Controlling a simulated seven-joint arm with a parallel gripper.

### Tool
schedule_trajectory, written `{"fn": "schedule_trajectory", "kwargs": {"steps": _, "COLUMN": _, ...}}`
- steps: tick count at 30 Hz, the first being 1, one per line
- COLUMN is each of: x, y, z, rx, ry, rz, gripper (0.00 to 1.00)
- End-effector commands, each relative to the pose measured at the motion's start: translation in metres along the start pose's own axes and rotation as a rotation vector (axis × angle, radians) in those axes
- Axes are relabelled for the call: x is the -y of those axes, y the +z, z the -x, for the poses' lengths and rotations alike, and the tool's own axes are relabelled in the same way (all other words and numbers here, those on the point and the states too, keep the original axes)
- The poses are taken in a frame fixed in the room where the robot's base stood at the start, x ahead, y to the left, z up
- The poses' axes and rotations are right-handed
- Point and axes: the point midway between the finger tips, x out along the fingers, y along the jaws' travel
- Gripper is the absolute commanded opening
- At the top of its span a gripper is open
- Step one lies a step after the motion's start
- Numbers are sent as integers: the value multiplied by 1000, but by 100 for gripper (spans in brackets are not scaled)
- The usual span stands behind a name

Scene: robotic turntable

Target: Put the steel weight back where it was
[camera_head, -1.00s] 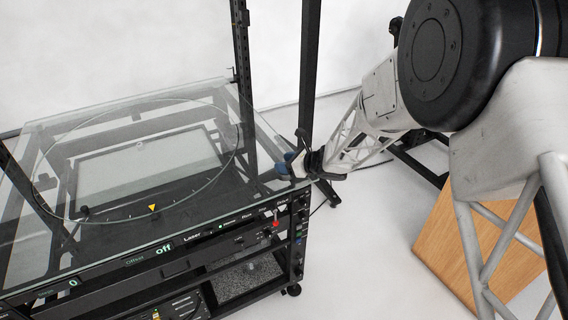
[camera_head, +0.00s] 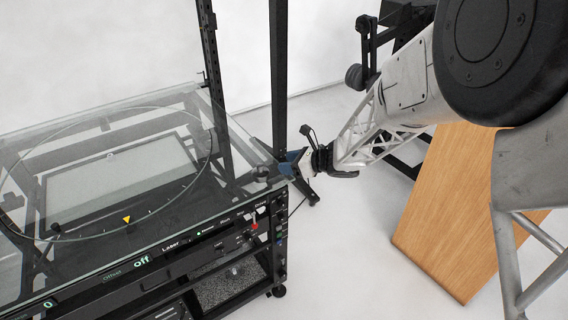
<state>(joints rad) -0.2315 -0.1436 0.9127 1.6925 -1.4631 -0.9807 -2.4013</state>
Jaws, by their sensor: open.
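The turntable is a clear glass top (camera_head: 75,240) with a round ring on a black frame. My gripper (camera_head: 272,168) is open at the glass top's right corner, its blue and dark fingers pointing left. A small dark shape sits by the fingertips; I cannot tell whether it is a fingertip or a separate thing. I cannot clearly make out the steel weight. A small pale piece (camera_head: 234,269) shows above the grey speckled bed of the lower shelf (camera_head: 222,287), too small to identify.
A control panel with lit labels and a red-tipped switch (camera_head: 255,226) runs along the front edge. A black upright post (camera_head: 278,70) stands behind my gripper. A wooden board (camera_head: 450,210) leans at the right. The white floor between is clear.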

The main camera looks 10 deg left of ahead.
Motion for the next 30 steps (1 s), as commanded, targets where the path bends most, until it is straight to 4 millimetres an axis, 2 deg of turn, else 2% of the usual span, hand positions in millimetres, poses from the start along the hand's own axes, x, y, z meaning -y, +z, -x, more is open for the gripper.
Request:
{"fn": "schedule_trajectory", "kwargs": {"steps": 25, "x": 0, "y": 0, "z": 1, "rx": -1, "ry": -2, "rz": -2, "gripper": 52}}
{"fn": "schedule_trajectory", "kwargs": {"steps": 30, "x": 6, "y": 7, "z": 9, "rx": -6, "ry": -47, "rz": -51, "gripper": 52}}
